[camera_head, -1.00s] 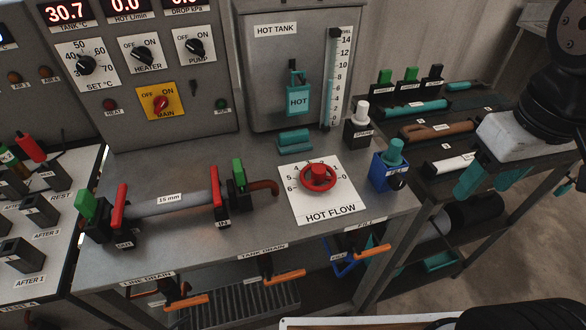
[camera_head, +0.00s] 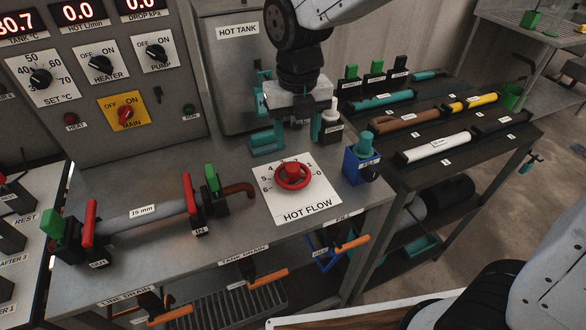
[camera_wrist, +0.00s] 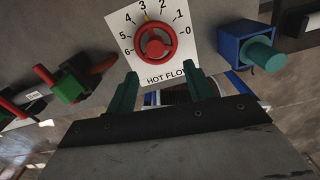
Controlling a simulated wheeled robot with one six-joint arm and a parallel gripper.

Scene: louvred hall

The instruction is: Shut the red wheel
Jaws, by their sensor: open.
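The red wheel (camera_head: 292,176) lies on a white HOT FLOW plate (camera_head: 308,208) on the grey bench. It also shows in the wrist view (camera_wrist: 155,42), near the top centre. The plate has numbers 0 to 6, and a small yellow mark shows by the 3. My gripper (camera_head: 296,132) is open and empty, above the bench and behind the wheel in the head view. In the wrist view its two green fingers (camera_wrist: 161,88) stand apart below the wheel, not touching it. The gripper partly hides the hot tank's front.
A blue holder (camera_head: 360,168) with a teal knob stands right of the plate. A 15 mm pipe (camera_head: 150,211) with red levers and green handles lies to the left. Orange-handled valves (camera_head: 268,279) line the front edge. A dark rack (camera_head: 470,140) of pipes stands right.

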